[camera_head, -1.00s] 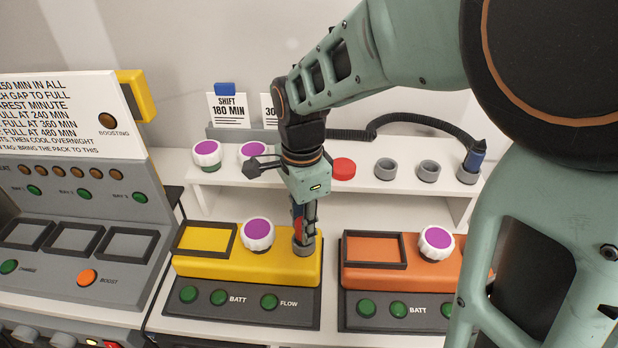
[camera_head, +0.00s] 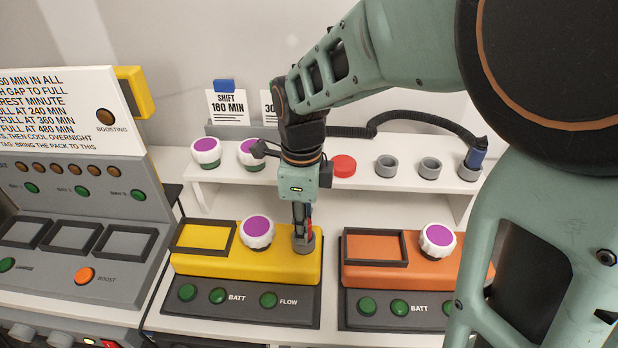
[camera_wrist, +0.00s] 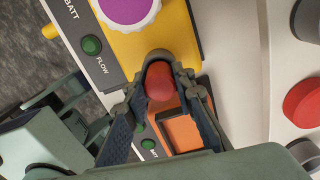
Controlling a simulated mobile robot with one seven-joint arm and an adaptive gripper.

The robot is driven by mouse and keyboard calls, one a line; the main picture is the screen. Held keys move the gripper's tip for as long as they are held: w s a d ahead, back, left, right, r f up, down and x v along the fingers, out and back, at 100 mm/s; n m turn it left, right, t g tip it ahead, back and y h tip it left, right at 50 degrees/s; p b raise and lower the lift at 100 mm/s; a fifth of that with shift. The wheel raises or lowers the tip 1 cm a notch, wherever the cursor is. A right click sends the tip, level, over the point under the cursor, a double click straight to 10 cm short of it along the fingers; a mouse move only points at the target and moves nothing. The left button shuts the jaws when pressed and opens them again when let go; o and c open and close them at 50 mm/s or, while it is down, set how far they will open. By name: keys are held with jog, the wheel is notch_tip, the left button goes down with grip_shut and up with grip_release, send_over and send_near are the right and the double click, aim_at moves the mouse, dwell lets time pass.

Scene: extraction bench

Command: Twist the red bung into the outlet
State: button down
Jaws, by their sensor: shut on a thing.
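My gripper (camera_head: 303,232) points straight down at the grey outlet ring (camera_head: 303,246) on the right end of the yellow unit (camera_head: 270,274). In the wrist view, its two dark fingers are closed on a rounded red bung (camera_wrist: 160,89), and a dark ring shows around the bung's far side. In the head view the fingers mostly hide the bung, so I cannot tell how deep it sits in the outlet. Another red, flat-topped piece (camera_head: 344,166) stands on the shelf behind; it also shows at the right of the wrist view (camera_wrist: 303,102).
A purple-topped white knob (camera_head: 257,231) stands close left of the outlet. The orange unit (camera_head: 372,275) with a similar knob (camera_head: 437,240) is to the right. The white shelf (camera_head: 235,180) behind holds grey rings (camera_head: 386,166) and more knobs. A grey charger panel (camera_head: 85,270) is at left.

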jog(key=shift+m, duration=1.1)
jog(key=c, duration=1.5)
grip_release()
jog(key=shift+c, duration=0.2)
notch_tip(320, 180, up, 12)
